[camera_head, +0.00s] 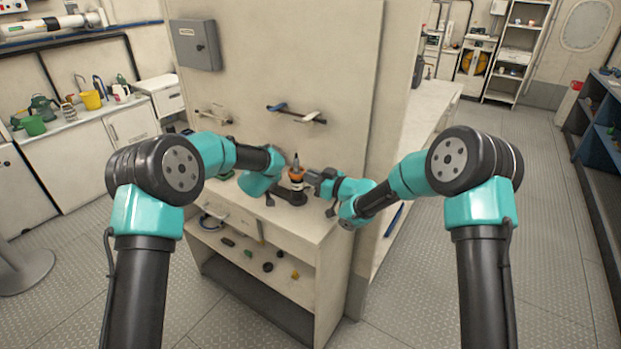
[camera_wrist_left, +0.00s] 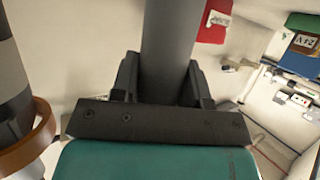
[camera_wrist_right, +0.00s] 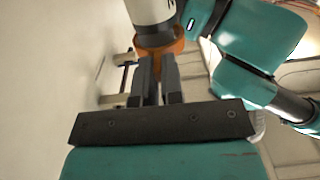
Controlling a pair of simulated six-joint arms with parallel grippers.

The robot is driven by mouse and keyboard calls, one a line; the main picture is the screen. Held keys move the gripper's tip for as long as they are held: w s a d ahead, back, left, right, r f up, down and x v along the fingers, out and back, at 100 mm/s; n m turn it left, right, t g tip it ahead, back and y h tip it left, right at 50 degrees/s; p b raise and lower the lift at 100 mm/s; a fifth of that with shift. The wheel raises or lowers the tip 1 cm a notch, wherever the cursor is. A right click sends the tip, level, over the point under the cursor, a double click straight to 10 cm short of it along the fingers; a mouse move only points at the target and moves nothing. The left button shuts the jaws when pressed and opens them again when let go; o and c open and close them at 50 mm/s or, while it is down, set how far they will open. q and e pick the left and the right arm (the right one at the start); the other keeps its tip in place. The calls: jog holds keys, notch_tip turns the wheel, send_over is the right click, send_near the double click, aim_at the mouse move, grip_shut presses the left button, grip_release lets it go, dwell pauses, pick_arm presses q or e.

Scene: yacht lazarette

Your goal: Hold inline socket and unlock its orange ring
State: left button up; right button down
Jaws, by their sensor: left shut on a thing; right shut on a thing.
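The inline socket (camera_head: 296,176) stands upright on a dark base at the bench's top, with a grey tapered top and an orange ring (camera_wrist_right: 172,46). My left gripper (camera_wrist_left: 163,78) is shut on a grey cylindrical part (camera_wrist_left: 168,35), which I take as the socket's body. In the head view it is mostly hidden beside the socket. My right gripper (camera_head: 311,177) reaches the socket from the right. In the right wrist view its fingers are closed at the orange ring, below the white and dark body; the exact contact is hidden.
The small bench (camera_head: 315,228) has an open shelf with several small parts. A wall panel behind carries handles (camera_head: 296,114) and a grey box (camera_head: 195,45). A counter at left holds a yellow bucket (camera_head: 91,99). The floor at right is clear.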

dwell(0.3)
jog(key=c, duration=1.2)
grip_release()
jog(key=shift+c, duration=0.2)
jog(key=v, duration=1.2)
pick_arm(q)
jog(key=o, duration=1.2)
jog(key=shift+s, duration=0.15)
